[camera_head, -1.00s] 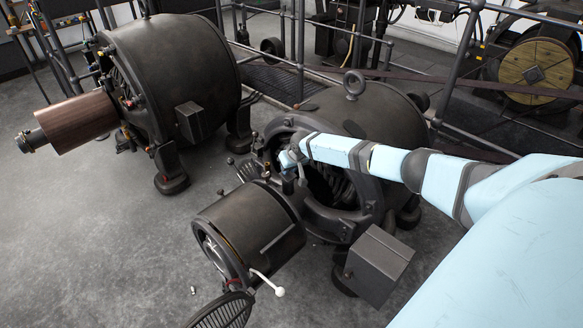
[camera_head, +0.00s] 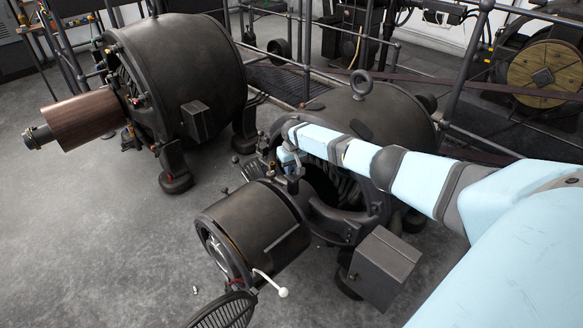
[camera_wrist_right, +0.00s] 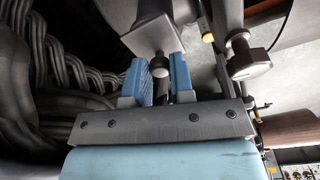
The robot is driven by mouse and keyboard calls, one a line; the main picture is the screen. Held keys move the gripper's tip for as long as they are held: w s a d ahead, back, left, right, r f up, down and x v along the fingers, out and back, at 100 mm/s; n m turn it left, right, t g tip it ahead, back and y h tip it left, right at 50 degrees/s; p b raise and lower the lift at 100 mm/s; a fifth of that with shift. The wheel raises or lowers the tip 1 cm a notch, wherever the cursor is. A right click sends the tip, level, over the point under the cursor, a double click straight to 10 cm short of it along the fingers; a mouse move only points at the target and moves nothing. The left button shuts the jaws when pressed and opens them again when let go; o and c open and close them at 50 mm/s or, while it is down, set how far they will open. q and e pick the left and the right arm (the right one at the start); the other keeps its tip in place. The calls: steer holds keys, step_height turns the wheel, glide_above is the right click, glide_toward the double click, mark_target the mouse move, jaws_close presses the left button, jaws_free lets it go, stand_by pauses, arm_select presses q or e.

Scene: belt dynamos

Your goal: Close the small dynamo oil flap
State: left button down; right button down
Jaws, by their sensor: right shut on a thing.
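The small dynamo (camera_head: 350,125) stands in the middle of the head view, with an open round end and coils inside. My right gripper (camera_head: 290,158) is at the near left rim of this opening, partly hidden by its own wrist. In the right wrist view its blue fingers (camera_wrist_right: 160,68) stand on either side of a small dark knob (camera_wrist_right: 159,64). The knob sits below a grey square-edged part (camera_wrist_right: 152,34), which may be the oil flap. I cannot tell from the frames how far the flap is closed. My left gripper is not in view.
A dark drum (camera_head: 252,228) with a white-knobbed lever (camera_head: 276,287) juts toward me. A dark box (camera_head: 382,268) stands right of it. A large dynamo (camera_head: 185,75) stands at left. Railings run behind. The floor at left (camera_head: 90,230) is largely clear.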

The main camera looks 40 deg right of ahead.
mark_target(293, 177)
steer(key=c, duration=1)
jaws_free()
steer(key=shift+f, duration=0.1)
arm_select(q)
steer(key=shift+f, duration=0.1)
arm_select(e)
steer(key=shift+r, duration=0.35)
arm_select(q)
steer(key=p, duration=0.2)
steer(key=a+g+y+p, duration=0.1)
steer(key=p, duration=0.2)
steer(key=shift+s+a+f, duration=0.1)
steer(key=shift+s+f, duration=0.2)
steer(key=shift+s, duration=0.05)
arm_select(e)
steer(key=r, duration=0.4)
steer(key=s+r, duration=0.1)
steer(key=r, duration=0.8)
steer(key=shift+s+a, duration=0.2)
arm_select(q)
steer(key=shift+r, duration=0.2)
